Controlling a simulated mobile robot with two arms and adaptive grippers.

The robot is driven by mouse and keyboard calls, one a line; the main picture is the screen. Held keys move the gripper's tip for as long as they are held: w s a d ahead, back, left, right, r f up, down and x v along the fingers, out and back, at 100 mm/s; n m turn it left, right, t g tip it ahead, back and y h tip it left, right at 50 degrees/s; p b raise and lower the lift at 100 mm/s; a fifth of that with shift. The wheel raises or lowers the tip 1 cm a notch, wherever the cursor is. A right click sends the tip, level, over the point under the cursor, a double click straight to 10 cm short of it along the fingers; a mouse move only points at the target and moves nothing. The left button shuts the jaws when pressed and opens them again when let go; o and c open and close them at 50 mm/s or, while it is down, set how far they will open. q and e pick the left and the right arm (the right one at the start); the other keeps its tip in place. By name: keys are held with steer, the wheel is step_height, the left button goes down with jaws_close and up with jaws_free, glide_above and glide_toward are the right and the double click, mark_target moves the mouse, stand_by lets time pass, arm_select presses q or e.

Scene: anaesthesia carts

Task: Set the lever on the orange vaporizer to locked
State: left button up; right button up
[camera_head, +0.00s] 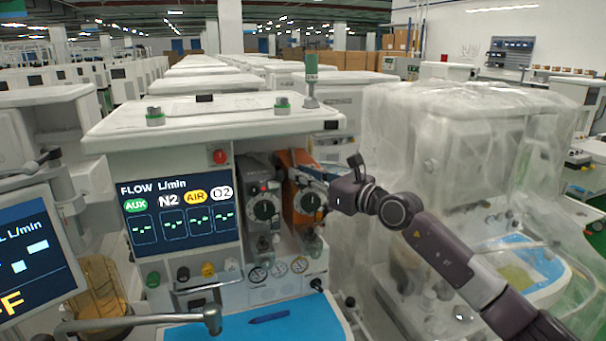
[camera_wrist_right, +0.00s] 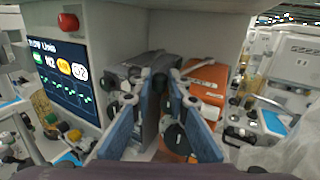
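The orange vaporizer (camera_head: 299,162) is mounted on the cart, right of a grey vaporizer (camera_head: 259,172), with a black round dial on its front. My right gripper (camera_head: 322,177) is at the orange vaporizer's right front. In the wrist view my right gripper (camera_wrist_right: 161,84) has a narrow gap between its blue-padded fingers, with nothing held. My left gripper is out of view.
A flow screen (camera_head: 181,206) is left of the vaporizers. Gauges (camera_head: 278,270) and a blue work surface (camera_head: 255,320) are below. A plastic-wrapped cart (camera_head: 450,150) stands to the right. A red knob (camera_wrist_right: 68,22) is at the upper left in the wrist view.

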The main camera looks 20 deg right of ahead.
jaws_close()
steer(key=d+b, duration=0.7)
steer(key=d, duration=0.1)
steer(key=shift+w+d+r, duration=0.25)
steer(key=shift+w+d, duration=0.15)
steer(key=o, duration=0.7)
jaws_free()
steer(key=shift+o, duration=0.8)
steer(key=shift+w+d+f, duration=0.1)
steer(key=shift+f, duration=0.1)
steer(key=v, duration=1.2)
